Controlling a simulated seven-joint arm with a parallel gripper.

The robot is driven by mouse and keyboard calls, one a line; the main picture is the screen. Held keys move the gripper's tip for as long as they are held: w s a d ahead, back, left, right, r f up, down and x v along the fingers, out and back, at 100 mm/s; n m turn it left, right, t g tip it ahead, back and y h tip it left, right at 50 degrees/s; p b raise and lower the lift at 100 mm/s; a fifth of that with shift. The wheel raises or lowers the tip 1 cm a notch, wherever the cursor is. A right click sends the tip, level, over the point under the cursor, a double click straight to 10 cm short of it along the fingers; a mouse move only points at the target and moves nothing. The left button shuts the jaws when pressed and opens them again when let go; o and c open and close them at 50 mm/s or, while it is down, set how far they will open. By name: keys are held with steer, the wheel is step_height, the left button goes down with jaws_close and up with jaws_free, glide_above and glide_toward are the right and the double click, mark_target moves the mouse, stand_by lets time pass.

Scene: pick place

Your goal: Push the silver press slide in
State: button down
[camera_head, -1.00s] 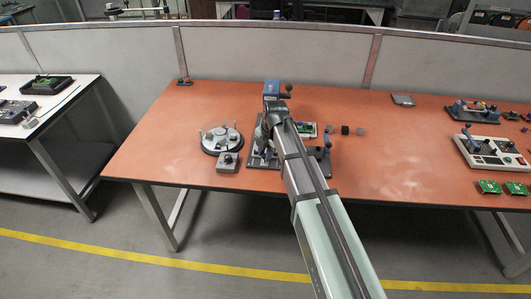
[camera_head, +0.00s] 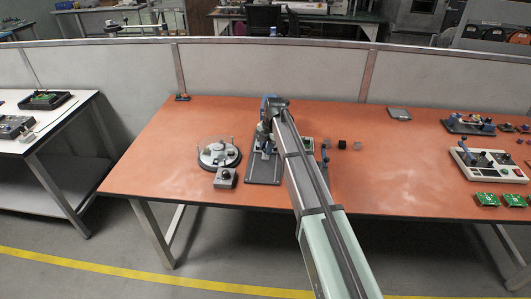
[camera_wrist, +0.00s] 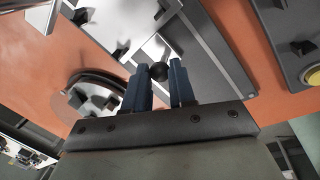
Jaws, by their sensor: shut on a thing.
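The press (camera_head: 264,165) stands near the middle of the orange table, a dark grey base with a blue top part (camera_head: 266,103). Pale silver metal plates (camera_wrist: 208,55) lie beyond the fingers. I cannot tell for sure which of these is the silver slide, nor how far in it sits.
A round fixture with pegs (camera_head: 219,155) and a small grey box with a black knob (camera_head: 226,178) stand left of the press. Small dark blocks (camera_head: 343,145) lie to its right. A white-based fixture (camera_head: 490,165) and green boards (camera_head: 487,199) are at the far right.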

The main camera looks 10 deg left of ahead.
steer(key=c, duration=0.9)
jaws_free()
steer(key=shift+c, duration=0.2)
step_height(320, 180, up, 12)
steer(key=s+d, duration=0.1)
steer(key=d, duration=0.1)
steer(key=shift+s, duration=0.2)
steer(key=shift+a+f, duration=0.1)
